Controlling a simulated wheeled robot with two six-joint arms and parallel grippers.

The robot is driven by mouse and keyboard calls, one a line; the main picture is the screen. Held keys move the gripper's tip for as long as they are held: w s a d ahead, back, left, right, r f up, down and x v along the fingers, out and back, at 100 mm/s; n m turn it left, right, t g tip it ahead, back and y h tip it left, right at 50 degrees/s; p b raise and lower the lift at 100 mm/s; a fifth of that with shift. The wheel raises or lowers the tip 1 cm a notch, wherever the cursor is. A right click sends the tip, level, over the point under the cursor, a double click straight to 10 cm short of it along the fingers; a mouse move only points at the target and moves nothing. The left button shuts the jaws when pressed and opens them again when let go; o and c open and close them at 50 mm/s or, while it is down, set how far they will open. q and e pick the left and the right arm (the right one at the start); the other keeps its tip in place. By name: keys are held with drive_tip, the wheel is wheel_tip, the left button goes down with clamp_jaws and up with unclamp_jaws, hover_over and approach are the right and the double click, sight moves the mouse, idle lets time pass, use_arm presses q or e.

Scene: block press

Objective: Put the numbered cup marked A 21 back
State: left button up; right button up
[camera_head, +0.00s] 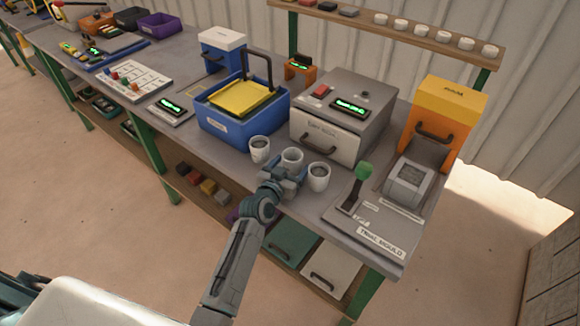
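A blue bin with a yellow screen (243,98), a grey press box (325,133) and an orange dispenser (445,110) stand behind the cups. A green-knobbed lever (363,172) rises at the right. Several white round pieces line the back shelf (420,35).

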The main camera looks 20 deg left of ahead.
use_arm(q)
drive_tip(key=shift+r, duration=0.2)
drive_tip(key=shift+s+f, duration=0.1)
drive_tip(key=shift+s, duration=0.25)
drive_tip(key=b+v, duration=0.2)
drive_tip(key=v, duration=0.9)
drive_tip(key=shift+s, duration=0.15)
